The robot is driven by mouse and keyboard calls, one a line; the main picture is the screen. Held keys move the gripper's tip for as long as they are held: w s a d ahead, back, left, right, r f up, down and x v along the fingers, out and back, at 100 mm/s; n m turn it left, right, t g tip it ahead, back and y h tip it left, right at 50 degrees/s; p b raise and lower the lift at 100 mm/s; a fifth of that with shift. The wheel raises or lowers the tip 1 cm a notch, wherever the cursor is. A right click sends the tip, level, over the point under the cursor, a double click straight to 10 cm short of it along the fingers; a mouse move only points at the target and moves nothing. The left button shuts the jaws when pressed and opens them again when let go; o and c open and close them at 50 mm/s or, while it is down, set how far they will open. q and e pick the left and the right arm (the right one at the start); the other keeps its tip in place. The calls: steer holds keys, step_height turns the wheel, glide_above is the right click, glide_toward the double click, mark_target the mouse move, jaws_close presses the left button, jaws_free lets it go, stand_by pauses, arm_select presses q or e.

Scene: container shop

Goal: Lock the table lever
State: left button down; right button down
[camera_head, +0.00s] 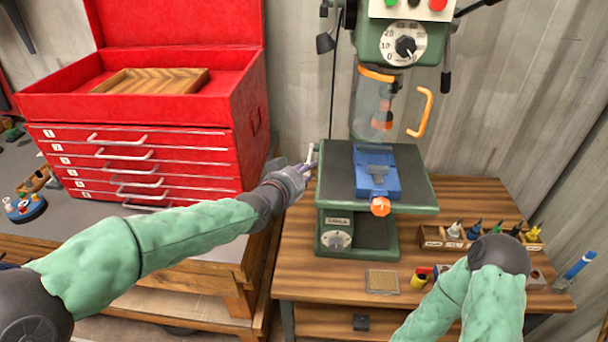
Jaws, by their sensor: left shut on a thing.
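The drill press table (410,186) is a dark plate with a green edge, above the green base on the wooden bench. The table lever (311,154) is a small pale handle at the table's left edge, standing about upright. My left gripper (305,170) is at that edge, its fingers shut on the lever's lower part. The fingers partly hide the lever's joint with the table. My right arm comes in at the lower right, and its gripper cannot be made out behind the dark wrist.
A blue vise (376,173) with an orange knob sits on the table. An orange handle (424,112) hangs at the guard above. A red tool chest (150,150) stands at the left. A wooden rack of bottles (432,238) and a small square pad (382,281) lie on the bench.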

arm_select(q)
steer(key=c, duration=1)
jaws_free()
steer(key=shift+d, duration=0.1)
steer(key=shift+o, duration=0.2)
steer(key=v, duration=1.2)
